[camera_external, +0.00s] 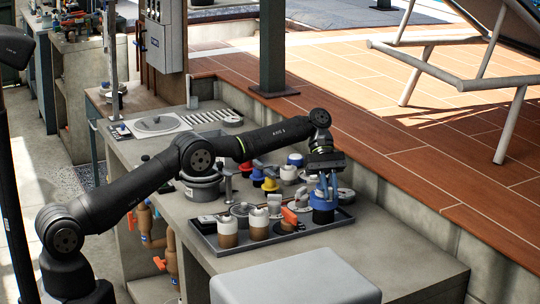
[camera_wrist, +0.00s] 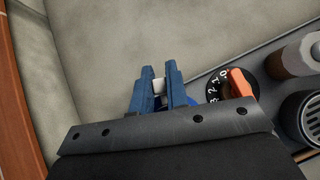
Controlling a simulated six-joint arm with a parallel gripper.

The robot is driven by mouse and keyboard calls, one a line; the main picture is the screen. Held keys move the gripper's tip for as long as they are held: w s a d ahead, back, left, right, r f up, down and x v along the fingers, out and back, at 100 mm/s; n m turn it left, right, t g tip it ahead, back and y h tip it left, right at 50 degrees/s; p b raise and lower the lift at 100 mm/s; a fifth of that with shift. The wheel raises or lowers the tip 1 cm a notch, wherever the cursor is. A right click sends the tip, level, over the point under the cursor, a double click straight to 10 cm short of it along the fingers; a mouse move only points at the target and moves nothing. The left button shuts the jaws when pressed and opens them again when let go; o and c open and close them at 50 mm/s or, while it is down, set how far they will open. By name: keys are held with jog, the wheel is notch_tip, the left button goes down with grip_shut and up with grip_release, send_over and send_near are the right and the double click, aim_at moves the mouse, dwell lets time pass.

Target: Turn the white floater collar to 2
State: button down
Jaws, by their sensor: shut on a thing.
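My gripper (camera_external: 323,187) has blue fingers that point down at the right end of the dark tray. In the wrist view the fingers (camera_wrist: 158,92) are closed on a small white piece (camera_wrist: 157,87). The blue round body (camera_external: 322,214) stands directly under them on the tray; only a blue edge of it shows in the wrist view. The fingers hide most of the held part, so I cannot tell its setting or whether it is the floater collar. A black dial with white numbers (camera_wrist: 214,90) and an orange pointer (camera_wrist: 238,83) lies beside the fingers.
The dark tray (camera_external: 222,247) also carries two white-topped brown containers (camera_external: 228,227) and the orange-handled dial. Yellow, red, blue and white items stand close behind it. A grey box (camera_external: 295,280) is in front. Bare counter (camera_external: 405,262) is free at the right.

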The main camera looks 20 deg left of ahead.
jog(key=c, duration=1.4)
grip_release()
jog(key=w+a+r+n+t+h, duration=0.1)
jog(key=w+a+r+n, duration=0.1)
jog(key=w+a+r, duration=0.3)
jog(key=w+a+r+n+t+h, duration=0.2)
jog(key=w+a+r+n, duration=0.15)
jog(key=r, duration=0.45)
jog(key=s+a+f+m+t+y, duration=0.3)
jog(key=s+a+m+t+y, duration=0.2)
jog(key=s+a+m, duration=1.1)
jog(key=shift+s+a+t+y, duration=0.25)
jog(key=shift+a+t, duration=0.25)
jog(key=shift+a, duration=1.2)
